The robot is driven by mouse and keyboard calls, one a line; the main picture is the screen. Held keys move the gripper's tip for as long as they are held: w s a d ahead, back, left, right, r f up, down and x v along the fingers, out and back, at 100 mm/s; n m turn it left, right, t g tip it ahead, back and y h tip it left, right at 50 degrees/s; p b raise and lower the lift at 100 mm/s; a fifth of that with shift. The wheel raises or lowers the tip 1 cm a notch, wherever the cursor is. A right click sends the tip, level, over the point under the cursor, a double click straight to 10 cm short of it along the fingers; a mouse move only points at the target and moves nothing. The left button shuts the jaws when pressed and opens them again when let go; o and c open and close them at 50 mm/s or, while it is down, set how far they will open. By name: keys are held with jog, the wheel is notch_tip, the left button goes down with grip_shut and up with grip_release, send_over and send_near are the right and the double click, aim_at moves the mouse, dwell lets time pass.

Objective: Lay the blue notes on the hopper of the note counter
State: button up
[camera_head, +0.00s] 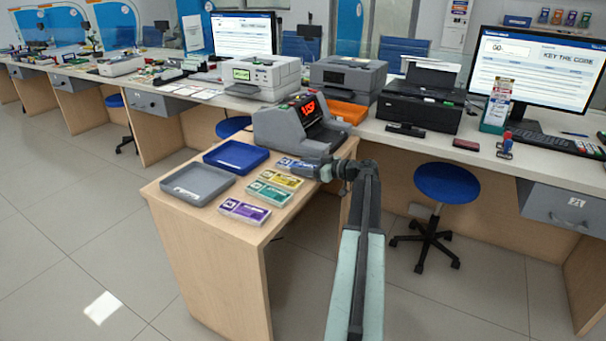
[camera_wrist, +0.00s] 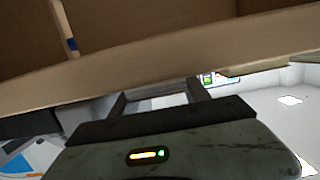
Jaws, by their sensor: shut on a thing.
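The blue notes (camera_head: 287,162) are a banded bundle near the right back of the small wooden desk, just in front of the note counter. My gripper (camera_head: 307,167) reaches in from the right and is shut on the right end of this bundle. Whether the bundle touches the desk is hard to tell. The grey note counter (camera_head: 277,129) stands behind, with red lit digits; its hopper is not clearly seen. In the wrist view my gripper's fingers (camera_wrist: 160,97) show below a brown wooden surface; the notes cannot be made out there.
Yellow (camera_head: 283,179), green (camera_head: 268,193) and purple (camera_head: 244,211) bundles lie in front of the blue one. A blue tray (camera_head: 236,156) and a grey tray (camera_head: 198,183) are to their left. A printer (camera_head: 425,103) and blue stool (camera_head: 447,183) are at the right.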

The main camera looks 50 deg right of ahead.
jog(key=shift+f, duration=0.25)
jog(key=o, duration=1.5)
jog(key=shift+r, duration=0.1)
jog(key=shift+r, duration=0.15)
jog(key=p+v, duration=0.2)
jog(key=v, duration=1)
jog(key=shift+p, duration=0.4)
